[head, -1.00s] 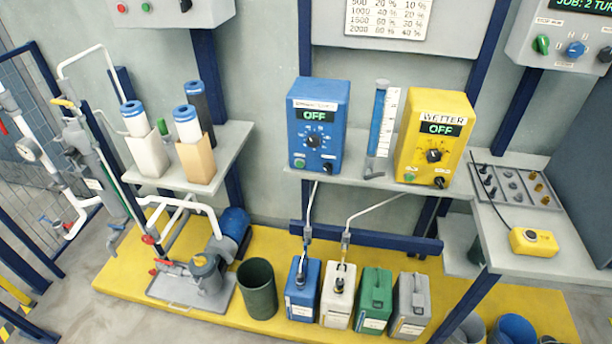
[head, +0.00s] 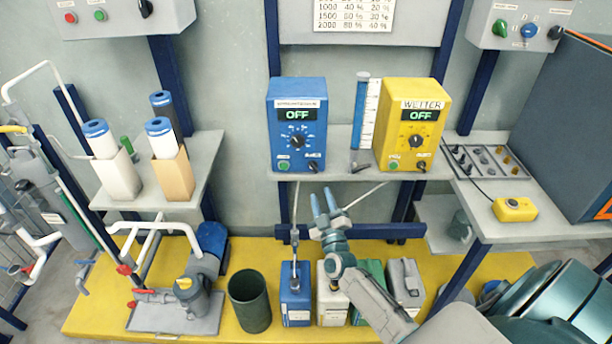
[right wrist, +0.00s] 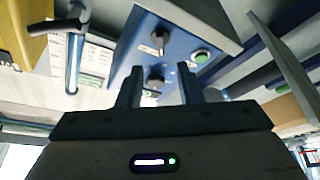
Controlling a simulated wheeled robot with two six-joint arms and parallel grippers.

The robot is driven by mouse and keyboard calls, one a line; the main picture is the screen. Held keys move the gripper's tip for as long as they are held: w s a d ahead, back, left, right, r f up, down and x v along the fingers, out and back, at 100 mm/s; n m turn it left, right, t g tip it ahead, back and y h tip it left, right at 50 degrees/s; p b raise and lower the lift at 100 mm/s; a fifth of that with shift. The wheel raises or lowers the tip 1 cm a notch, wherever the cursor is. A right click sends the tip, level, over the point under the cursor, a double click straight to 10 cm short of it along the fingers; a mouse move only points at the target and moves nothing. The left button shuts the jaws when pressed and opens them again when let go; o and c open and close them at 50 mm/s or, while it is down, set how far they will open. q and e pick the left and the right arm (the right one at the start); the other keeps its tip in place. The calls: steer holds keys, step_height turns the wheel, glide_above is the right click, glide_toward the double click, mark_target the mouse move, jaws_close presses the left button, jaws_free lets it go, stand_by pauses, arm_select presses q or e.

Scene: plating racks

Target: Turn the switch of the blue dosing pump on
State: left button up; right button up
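The blue dosing pump (head: 296,110) stands on the wall shelf, and its display reads OFF. Its small black switch (head: 314,166) is at the lower right of the front, with a green button (head: 283,165) at the lower left and a large black dial above. My right gripper (head: 322,196) is open and empty, below and in front of the pump, with its fingers pointing up. In the right wrist view the pump is upside down; the switch (right wrist: 160,41) and dial (right wrist: 155,77) appear between and beyond the open fingers (right wrist: 160,92), apart from them. My left gripper is out of view.
A graduated cylinder (head: 366,115) and the yellow WETTER pump (head: 411,125) stand right of the blue pump. The shelf edge (head: 345,176) juts out above my right gripper. Canisters (head: 295,303) with hoses stand below.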

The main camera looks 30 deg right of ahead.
mark_target(314, 170)
steer(key=x, duration=0.8)
steer(key=shift+w+d, duration=0.1)
steer(key=shift+w, duration=0.2)
jaws_close()
